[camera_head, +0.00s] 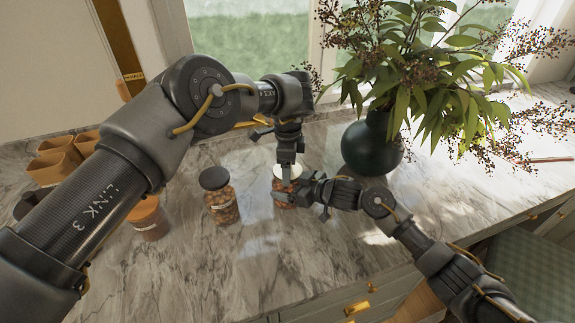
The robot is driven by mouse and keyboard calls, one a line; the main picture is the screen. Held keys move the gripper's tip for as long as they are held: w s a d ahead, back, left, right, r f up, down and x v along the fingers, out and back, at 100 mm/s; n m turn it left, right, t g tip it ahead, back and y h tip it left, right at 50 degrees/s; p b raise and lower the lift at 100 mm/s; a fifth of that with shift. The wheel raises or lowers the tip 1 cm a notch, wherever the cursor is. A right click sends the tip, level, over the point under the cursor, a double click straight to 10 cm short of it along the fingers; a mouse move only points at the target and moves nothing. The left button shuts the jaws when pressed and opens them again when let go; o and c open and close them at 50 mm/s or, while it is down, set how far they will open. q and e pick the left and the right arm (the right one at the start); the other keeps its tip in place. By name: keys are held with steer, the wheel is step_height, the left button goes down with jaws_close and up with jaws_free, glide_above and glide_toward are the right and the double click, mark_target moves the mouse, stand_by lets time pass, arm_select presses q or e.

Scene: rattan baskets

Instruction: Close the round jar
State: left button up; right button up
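A small round jar (279,185) with reddish-brown contents stands on the marble counter near the middle of the view. A white lid-like disc (293,171) shows at its top; I cannot tell whether it sits fully on the rim. My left gripper (286,172) points straight down over the jar's top, with its fingers at the white disc. My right gripper (285,191) reaches in from the right, its fingers at the jar's side. The grippers hide much of the jar, and the finger gaps are too small to read.
A dark-lidded jar of nuts (222,205) stands left of the round jar. An orange-brown jar (148,218) and brown containers (55,160) are farther left. A dark green vase (371,148) with spreading foliage stands behind right. The front counter (250,265) is clear.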

arm_select(q)
steer(key=m, duration=0.4)
steer(key=shift+m, duration=0.3)
steer(key=shift+c, duration=0.2)
steer(key=m, duration=1.2)
steer(key=o, duration=1)
steer(key=shift+o, duration=0.4)
steer(key=shift+f, duration=0.1)
